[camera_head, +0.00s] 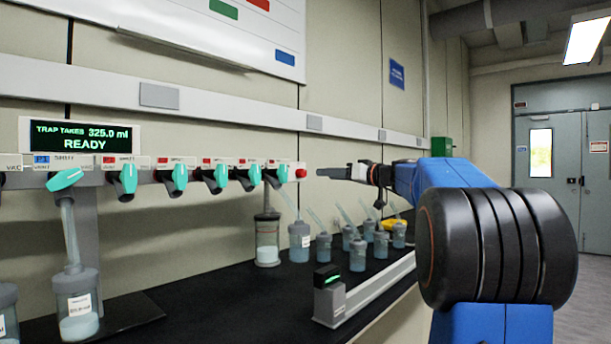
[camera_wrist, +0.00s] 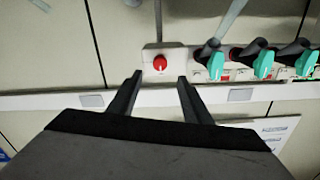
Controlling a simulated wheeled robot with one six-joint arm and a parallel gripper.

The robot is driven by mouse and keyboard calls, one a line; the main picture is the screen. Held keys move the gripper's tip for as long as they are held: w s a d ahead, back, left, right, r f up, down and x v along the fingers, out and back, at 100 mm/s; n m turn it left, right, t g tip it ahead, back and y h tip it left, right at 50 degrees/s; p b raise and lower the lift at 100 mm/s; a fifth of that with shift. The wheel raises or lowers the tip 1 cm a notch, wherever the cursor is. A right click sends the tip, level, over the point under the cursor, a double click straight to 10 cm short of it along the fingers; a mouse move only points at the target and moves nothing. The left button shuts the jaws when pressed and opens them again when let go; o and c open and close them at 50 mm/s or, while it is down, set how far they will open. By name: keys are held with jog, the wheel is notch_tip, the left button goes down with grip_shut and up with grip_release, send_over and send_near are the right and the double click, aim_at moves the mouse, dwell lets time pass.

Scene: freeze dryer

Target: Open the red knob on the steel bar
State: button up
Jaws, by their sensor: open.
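The red knob (camera_head: 300,173) sits on the right end of the steel bar (camera_head: 145,176) on the wall. In the wrist view the red knob (camera_wrist: 160,63) is round and faces the camera, on a pale end block. My gripper (camera_head: 321,172) is just right of the knob in the head view, with a small gap between. In the wrist view my gripper (camera_wrist: 160,78) is open and empty, its two fingers on either side of the knob's line, the knob just past the tips. No contact shows.
Teal-handled valves (camera_head: 180,178) line the bar beside the knob. Several glass flasks (camera_head: 300,241) stand on the black bench (camera_head: 220,300) below, some with tilted tubes. The floor at right is clear.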

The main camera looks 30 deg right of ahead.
aim_at(304, 173)
jog(key=x, duration=1)
jog(key=shift+w+a, duration=0.15)
jog(key=shift+w, duration=0.25)
jog(key=c, duration=1.1)
